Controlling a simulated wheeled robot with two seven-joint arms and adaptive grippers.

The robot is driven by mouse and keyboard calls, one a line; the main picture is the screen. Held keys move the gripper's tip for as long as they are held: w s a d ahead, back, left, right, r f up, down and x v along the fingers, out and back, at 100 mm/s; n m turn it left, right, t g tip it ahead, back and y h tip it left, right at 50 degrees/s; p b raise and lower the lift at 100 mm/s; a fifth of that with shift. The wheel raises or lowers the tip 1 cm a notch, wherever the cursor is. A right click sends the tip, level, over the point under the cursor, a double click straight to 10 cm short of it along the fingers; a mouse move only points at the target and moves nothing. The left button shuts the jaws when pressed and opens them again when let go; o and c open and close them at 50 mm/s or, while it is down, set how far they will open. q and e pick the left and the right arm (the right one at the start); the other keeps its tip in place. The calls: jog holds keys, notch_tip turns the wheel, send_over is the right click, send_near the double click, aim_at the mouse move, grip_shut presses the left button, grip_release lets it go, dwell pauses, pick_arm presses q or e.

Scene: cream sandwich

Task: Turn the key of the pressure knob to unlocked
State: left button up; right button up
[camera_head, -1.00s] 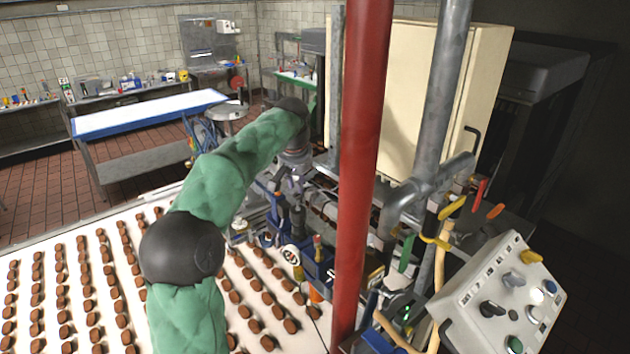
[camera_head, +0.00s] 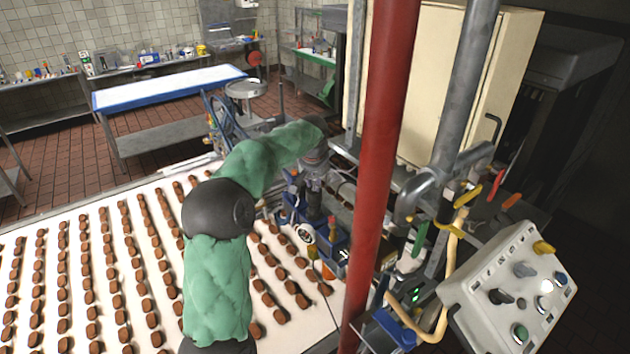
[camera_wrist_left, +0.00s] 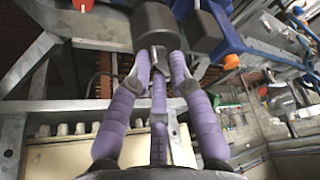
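My left gripper shows in the left wrist view (camera_wrist_left: 161,65), with purple padded fingers reaching toward a dark grey cylindrical part (camera_wrist_left: 155,22), which looks like the pressure knob. The fingertips are a little apart around a small grey piece at its end, possibly the key (camera_wrist_left: 158,54). I cannot tell whether they touch or grip it. In the head view my left gripper (camera_head: 315,168) is at the machine behind the belt, small and partly hidden by its arm. The knob and key cannot be made out there. My right gripper is not in view.
A red pole (camera_head: 383,170) stands right of my left arm. A white belt (camera_head: 150,190) carries rows of brown cookies. A control panel (camera_head: 510,290) with knobs and buttons is at right. Blue parts (camera_wrist_left: 225,30) and an orange cap (camera_wrist_left: 231,61) sit close right of the fingers.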

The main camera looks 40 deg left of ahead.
pick_arm(q)
jog(key=shift+f, duration=0.1)
grip_shut()
